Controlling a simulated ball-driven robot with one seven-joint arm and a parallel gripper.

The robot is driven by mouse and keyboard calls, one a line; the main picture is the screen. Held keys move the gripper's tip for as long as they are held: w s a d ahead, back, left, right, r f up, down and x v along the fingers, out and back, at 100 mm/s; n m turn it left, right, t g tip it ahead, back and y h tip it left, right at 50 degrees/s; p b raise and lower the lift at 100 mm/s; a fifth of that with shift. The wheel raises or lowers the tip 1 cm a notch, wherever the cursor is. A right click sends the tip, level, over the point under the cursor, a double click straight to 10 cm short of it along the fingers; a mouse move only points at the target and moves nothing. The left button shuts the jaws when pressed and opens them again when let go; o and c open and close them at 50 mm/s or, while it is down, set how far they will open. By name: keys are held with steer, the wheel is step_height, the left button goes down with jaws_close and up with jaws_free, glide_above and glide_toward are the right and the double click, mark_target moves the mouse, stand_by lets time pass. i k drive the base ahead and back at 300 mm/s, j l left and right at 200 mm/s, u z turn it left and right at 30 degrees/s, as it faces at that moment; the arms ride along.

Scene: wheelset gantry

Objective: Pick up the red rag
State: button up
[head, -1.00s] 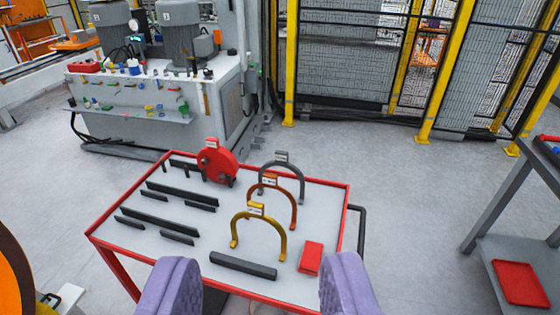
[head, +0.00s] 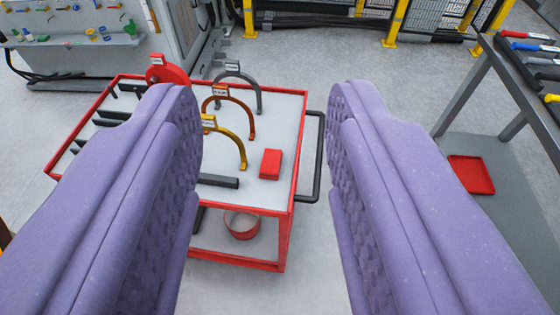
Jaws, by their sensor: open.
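The red rag (head: 271,163) looks like a small folded red block. It lies flat on the grey top of the red-framed cart, near the cart's right front corner. My gripper (head: 265,115) shows as two purple padded fingers, wide open and empty. In the picture the rag shows in the gap between the fingers, closer to the left one. The fingers are nearer the camera and apart from the rag. Nothing hides the rag.
Yellow (head: 229,138), orange (head: 236,102) and grey (head: 240,78) arches stand left of the rag. A dark bar (head: 218,181) lies beside it. The cart (head: 299,150) has a black handle (head: 319,160) at right. A grey bench (head: 459,95) with tools stands further right.

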mark_target(272, 159)
steer(key=u, duration=1.85)
steer(key=z, duration=1.85)
steer(key=i+l+u, duration=0.65)
steer(key=i, duration=0.15)
steer(key=i+l+u, duration=0.25)
steer(key=i+l, duration=0.1)
steer(key=i, duration=0.1)
